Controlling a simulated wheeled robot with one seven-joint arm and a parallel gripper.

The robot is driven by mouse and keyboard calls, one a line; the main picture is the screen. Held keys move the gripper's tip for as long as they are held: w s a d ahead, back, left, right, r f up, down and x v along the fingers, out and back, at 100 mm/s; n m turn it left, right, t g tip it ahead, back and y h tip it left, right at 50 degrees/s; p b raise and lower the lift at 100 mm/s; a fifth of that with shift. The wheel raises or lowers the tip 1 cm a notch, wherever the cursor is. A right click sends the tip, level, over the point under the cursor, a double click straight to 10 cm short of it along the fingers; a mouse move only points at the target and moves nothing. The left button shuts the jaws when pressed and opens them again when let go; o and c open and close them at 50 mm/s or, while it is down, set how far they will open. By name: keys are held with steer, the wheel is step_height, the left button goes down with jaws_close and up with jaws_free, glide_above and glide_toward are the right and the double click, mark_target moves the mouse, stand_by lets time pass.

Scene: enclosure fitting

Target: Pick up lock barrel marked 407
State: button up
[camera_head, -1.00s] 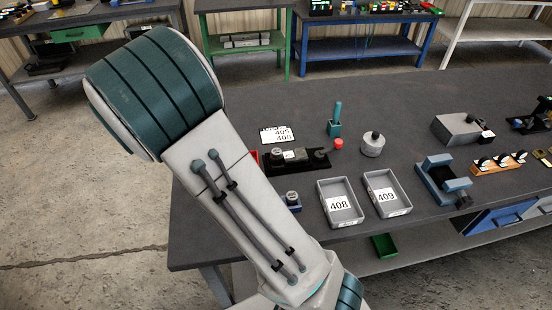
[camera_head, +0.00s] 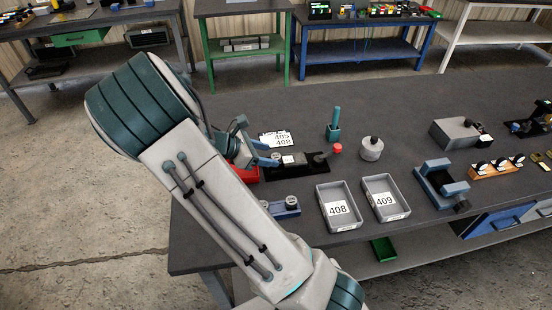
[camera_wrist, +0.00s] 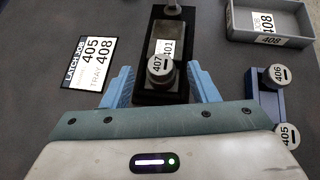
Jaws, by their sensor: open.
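The lock barrel marked 407 (camera_wrist: 159,68) is a short round grey metal piece with a white 407 label. In the wrist view it stands at the near end of a block marked 401 (camera_wrist: 168,47) on a black base (camera_wrist: 149,97). My gripper (camera_wrist: 160,88) is open and empty, its two blue fingers on either side of the black base just short of the barrel. In the head view my gripper (camera_head: 268,152) is partly hidden by my arm and reaches the near end of the fixture (camera_head: 293,158). The barrel cannot be made out there.
Barrels marked 406 (camera_wrist: 277,76) and 405 (camera_wrist: 287,136) sit on a blue holder right of my gripper. A card reading 405 and 408 (camera_wrist: 90,62) lies left. Grey trays 408 (camera_head: 338,208) and 409 (camera_head: 386,200) stand right of the fixture.

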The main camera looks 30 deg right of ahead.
steer(key=shift+x, duration=0.9)
steer(key=shift+a, duration=0.1)
steer(key=c, duration=1.1)
steer(key=shift+o, duration=0.2)
